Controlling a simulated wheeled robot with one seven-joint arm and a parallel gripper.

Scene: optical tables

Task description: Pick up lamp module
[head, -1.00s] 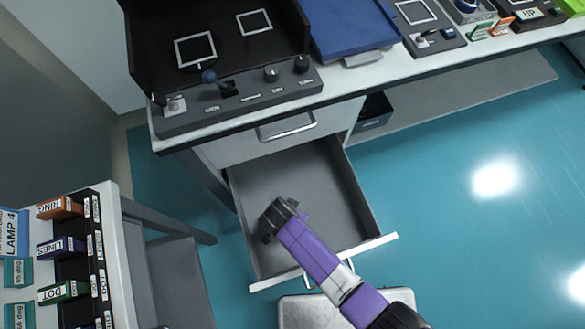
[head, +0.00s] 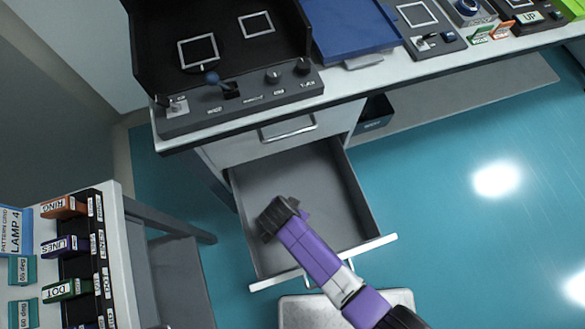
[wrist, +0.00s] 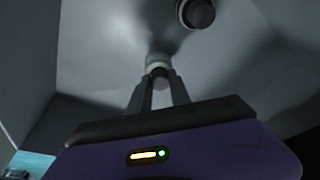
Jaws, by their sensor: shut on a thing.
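My gripper (wrist: 158,92) points down into the open grey drawer (head: 318,168). In the wrist view its two narrow fingers are shut on a small round module (wrist: 157,66) with a pale rim, probably the lamp module. Its lower part is dark and sits between the fingertips. I cannot tell whether it touches the drawer floor. A second round piece (wrist: 196,12), dark with a grey rim, is in the drawer beyond it, apart from the fingers. In the head view my wrist hides the fingertips and the held module.
The drawer walls surround my gripper, with its front edge (head: 365,246) towards me. Above it is a closed drawer (head: 250,142) under the bench, which carries a black enclosure (head: 215,50) and blue tray (head: 350,30). A side table (head: 110,205) with labelled blocks stands left.

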